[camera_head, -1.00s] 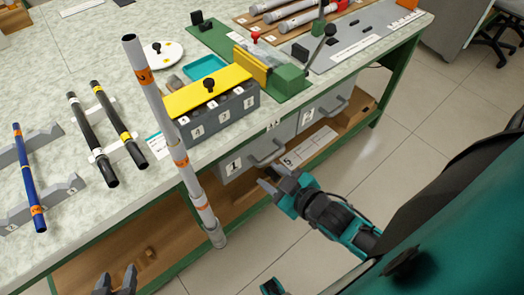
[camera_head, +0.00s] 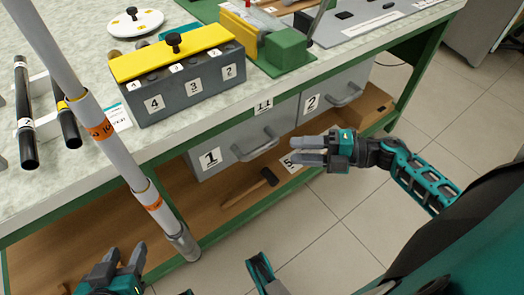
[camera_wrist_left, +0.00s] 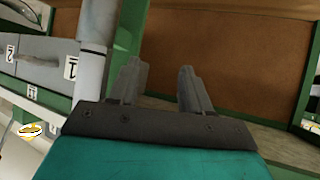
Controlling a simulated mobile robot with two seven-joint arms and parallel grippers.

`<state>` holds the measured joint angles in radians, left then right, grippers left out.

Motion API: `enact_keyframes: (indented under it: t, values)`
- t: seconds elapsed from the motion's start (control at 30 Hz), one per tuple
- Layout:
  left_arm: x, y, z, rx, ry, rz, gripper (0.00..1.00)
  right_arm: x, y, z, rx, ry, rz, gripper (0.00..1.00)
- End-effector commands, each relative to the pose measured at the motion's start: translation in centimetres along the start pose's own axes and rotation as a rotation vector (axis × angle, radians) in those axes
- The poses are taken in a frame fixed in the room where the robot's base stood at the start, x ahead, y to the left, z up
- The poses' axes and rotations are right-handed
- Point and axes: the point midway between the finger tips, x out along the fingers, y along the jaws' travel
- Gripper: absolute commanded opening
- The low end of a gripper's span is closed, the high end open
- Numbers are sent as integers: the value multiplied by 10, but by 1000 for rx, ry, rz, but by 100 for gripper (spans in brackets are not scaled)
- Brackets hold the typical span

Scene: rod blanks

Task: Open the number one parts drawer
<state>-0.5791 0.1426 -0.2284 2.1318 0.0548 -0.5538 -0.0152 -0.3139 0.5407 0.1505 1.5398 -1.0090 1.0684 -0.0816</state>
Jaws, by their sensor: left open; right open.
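The number one drawer (camera_head: 228,150) is a grey box front under the bench top, with a white "1" label and a grey bar handle (camera_head: 257,147). It looks shut. It also shows upside down in the left wrist view (camera_wrist_left: 48,47). My right gripper (camera_head: 301,150) is open and empty, to the right of the handle and apart from it, fingers pointing left. My left gripper (camera_head: 124,256) is open and empty at the lower left, below the drawer; its two fingers show apart in the left wrist view (camera_wrist_left: 157,82).
The number two drawer (camera_head: 335,92) adjoins on the right. A tall grey pole with orange bands (camera_head: 136,178) stands left of drawer one. A hammer (camera_head: 250,187) lies on the wooden lower shelf (camera_head: 215,208). A yellow-topped block (camera_head: 190,88) sits on the bench above. Floor in front is clear.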

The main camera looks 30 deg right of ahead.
Motion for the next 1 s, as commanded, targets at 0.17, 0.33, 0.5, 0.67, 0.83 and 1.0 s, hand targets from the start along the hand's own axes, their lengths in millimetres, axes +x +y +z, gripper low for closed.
enact_keyframes:
  t: [0.17,0.33,0.5,0.67,0.83,1.0]
  values:
    - [4,1,7,-1,-10,4,48,41,0,0,-1,1,7,43]
    - [6,3,8,-2,-8,10,48,72,0,0,-1,-1,6,43]
    - [7,5,4,-2,1,14,48,90,0,0,1,-1,4,43]
    - [7,5,2,-2,5,15,48,96,0,0,2,-2,2,43]
    - [7,5,2,-2,4,15,48,97,0,0,2,-2,2,43]
    - [7,5,3,-2,2,15,48,96,0,0,2,-2,2,33]
